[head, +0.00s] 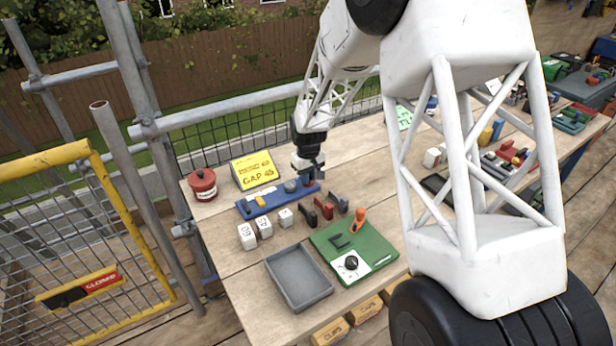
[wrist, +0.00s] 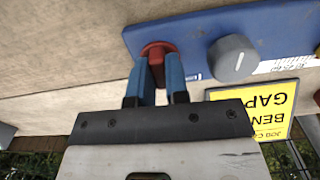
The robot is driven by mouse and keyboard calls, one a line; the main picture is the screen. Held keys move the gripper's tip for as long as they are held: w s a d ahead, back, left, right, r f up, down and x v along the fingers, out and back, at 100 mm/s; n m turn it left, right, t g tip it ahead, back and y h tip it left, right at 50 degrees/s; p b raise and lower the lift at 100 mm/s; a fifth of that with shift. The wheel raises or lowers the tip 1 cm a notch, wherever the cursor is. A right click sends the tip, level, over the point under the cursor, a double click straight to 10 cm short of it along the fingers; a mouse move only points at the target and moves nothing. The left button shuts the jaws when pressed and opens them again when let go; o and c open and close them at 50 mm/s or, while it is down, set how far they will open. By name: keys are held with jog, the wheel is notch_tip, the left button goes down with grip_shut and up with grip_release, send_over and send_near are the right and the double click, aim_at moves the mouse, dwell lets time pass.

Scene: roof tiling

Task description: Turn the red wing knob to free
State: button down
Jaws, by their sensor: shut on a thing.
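The red wing knob (wrist: 157,50) sits near one end of the blue panel (wrist: 195,38) in the wrist view. My gripper (wrist: 158,68) has its two blue fingers on either side of the knob, shut on it. A grey round knob (wrist: 232,58) is beside it on the same panel. In the head view my gripper (head: 308,176) is at the right end of the blue panel (head: 270,204) and hides the red knob. I cannot read which setting the red knob points to.
The yellow gap sign (head: 255,170) stands behind the panel, a red tin (head: 202,184) to its left. White numbered blocks (head: 247,237), dark and red clamp-like pieces (head: 323,208), a grey tray (head: 271,270) and a green board (head: 375,245) lie in front. Bare wood shows between.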

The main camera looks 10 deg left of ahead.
jog(key=shift+m, duration=0.3)
jog(key=m, duration=0.4)
jog(key=shift+m, duration=0.3)
jog(key=m, duration=0.3)
jog(key=shift+m, duration=0.3)
jog(key=m, duration=0.4)
jog(key=shift+m, duration=0.3)
jog(key=m, duration=0.4)
jog(key=c, duration=1.1)
grip_release()
